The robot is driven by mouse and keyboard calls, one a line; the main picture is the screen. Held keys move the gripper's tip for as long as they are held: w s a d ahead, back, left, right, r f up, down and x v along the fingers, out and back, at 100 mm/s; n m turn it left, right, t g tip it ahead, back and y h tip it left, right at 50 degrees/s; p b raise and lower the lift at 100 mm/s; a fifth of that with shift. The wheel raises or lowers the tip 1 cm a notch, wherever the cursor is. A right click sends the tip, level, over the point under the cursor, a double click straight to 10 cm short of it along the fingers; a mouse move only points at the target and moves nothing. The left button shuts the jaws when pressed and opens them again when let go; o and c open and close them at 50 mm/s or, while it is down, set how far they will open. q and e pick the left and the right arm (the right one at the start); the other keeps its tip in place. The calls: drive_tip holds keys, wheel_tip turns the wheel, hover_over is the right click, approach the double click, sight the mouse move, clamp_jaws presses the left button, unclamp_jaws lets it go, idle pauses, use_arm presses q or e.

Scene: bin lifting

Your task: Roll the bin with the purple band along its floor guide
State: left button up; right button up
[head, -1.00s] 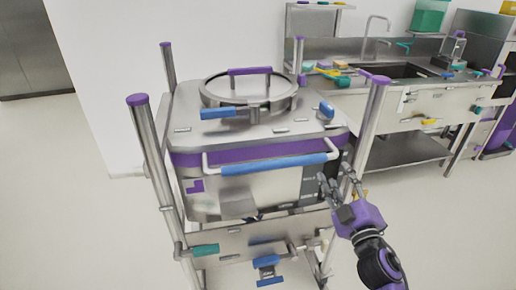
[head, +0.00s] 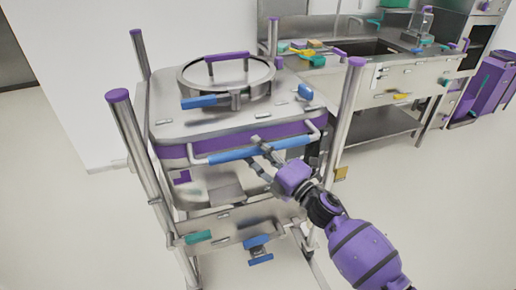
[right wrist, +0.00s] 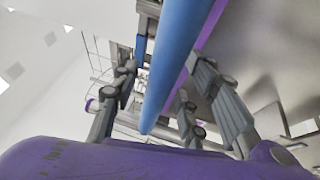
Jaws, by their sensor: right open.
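The bin with the purple band (head: 180,152) is a steel box in a metal frame with purple-capped posts. A long blue handle bar (head: 232,155) runs across its front. My left gripper is not in view. No floor guide can be made out.
A round lid (head: 228,82) with a purple handle sits on the bin's top. A steel sink table (head: 400,78) stands behind to the right. Purple equipment (head: 495,88) stands at the far right. The floor (head: 440,200) at the right is clear.

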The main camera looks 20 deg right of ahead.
drive_tip(key=shift+w+a, duration=0.15)
drive_tip(key=shift+w, duration=0.15)
clamp_jaws()
idle(0.3)
